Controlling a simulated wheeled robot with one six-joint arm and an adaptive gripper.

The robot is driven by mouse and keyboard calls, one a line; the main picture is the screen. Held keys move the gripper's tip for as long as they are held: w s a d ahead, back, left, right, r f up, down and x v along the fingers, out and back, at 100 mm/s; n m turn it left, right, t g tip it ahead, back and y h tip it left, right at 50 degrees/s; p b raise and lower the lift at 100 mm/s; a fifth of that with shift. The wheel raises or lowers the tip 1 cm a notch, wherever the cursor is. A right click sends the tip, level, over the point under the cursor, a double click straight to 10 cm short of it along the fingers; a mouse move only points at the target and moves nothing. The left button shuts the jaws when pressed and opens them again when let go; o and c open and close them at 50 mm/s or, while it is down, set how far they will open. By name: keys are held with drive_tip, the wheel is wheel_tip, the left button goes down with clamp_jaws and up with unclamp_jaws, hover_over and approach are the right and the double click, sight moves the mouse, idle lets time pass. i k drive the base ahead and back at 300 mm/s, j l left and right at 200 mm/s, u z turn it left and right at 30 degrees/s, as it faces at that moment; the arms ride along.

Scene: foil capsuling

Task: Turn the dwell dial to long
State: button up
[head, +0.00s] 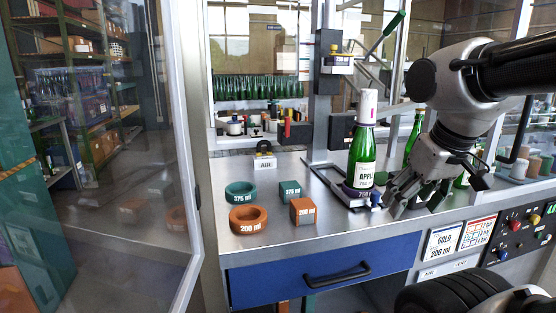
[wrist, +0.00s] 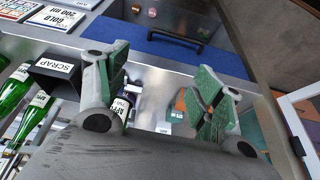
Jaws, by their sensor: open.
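A black control panel (head: 517,236) with small knobs and buttons sits on the bench front at the far right of the head view. A red knob (head: 515,223) and a blue one (head: 504,257) show there. I cannot tell which control is the dwell dial, and its markings are too small to read. Small knobs also show at the top of the wrist view (wrist: 137,10). My gripper (head: 408,200) hangs over the bench's front part, left of the panel and apart from it. In the wrist view its fingers (wrist: 160,95) are spread with nothing held between them.
A green bottle (head: 364,140) with a white cap stands in a holder left of my gripper. Orange and green rings (head: 247,219) and blocks lie on the bench's left. A SCRAP bin (wrist: 55,77) shows in the wrist view. A blue drawer (head: 320,270) is below.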

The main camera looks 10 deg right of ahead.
sight(502, 255)
drive_tip(key=z, duration=1.9)
